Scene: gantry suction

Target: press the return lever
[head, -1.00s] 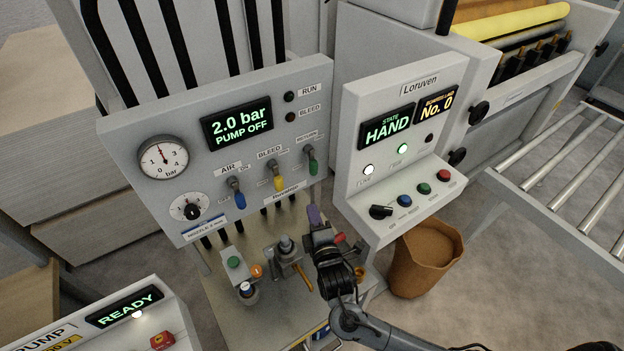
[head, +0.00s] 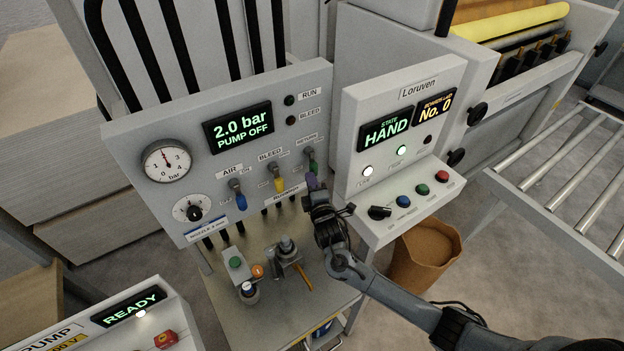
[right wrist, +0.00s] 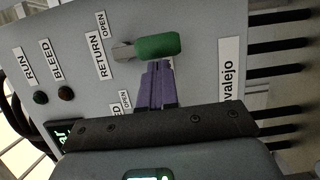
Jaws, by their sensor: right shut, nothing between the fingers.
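The return lever, with its green handle (head: 312,157), sits at the right end of the row of levers on the grey panel, below the RETURN label. In the right wrist view the green handle (right wrist: 158,46) lies across the picture, its metal stem to the left. My right gripper (head: 312,181) is just below the handle in the head view. Its purple fingertips (right wrist: 158,67) are together and empty, right at the handle's edge in the wrist view. I cannot tell whether they touch it. My left gripper is not in view.
A yellow bleed lever (head: 279,184) and a blue air lever (head: 241,201) stand to the left on the same panel. The Loruven control box (head: 350,185) stands close on the right. The panel display (head: 238,127) reads 2.0 bar, PUMP OFF.

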